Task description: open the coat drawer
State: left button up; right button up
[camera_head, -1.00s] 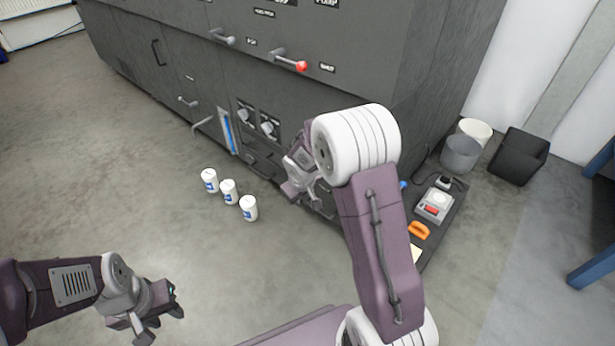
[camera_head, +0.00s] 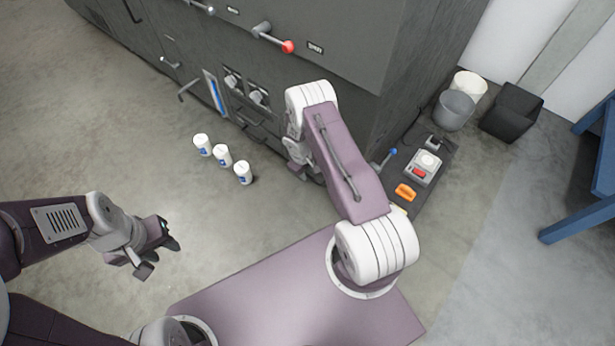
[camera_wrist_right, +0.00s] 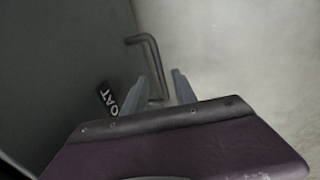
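In the right wrist view, a dark grey drawer front (camera_wrist_right: 65,60) carries a black label (camera_wrist_right: 108,98) of which "OAT" is readable. A bent dark bar handle (camera_wrist_right: 150,62) stands out from it. My right gripper (camera_wrist_right: 165,82) is open, with its two fingers apart and the long part of the handle showing between them; I cannot tell whether they touch it. No gap around the drawer front is visible. In the head view, my right gripper (camera_head: 298,168) is low against the cabinet, and my arm hides most of that area. My left gripper (camera_head: 163,258) is open and empty above the floor.
The large grey cabinet (camera_head: 345,75) has several handles and a red-knobbed lever (camera_head: 288,46). Three white cups (camera_head: 222,156) stand on the floor before it. A dark board (camera_head: 437,158) with a red-button box (camera_head: 424,168) and an orange item (camera_head: 405,192) lies right of my arm.

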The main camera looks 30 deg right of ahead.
jog(key=shift+w+d+f+b, duration=0.15)
jog(key=shift+f+b, duration=0.1)
jog(key=shift+f, duration=0.35)
jog(key=shift+s+d+f+b, duration=0.1)
jog(key=shift+f+b, duration=0.1)
jog(key=shift+f, duration=0.4)
grip_shut()
dwell(0.5)
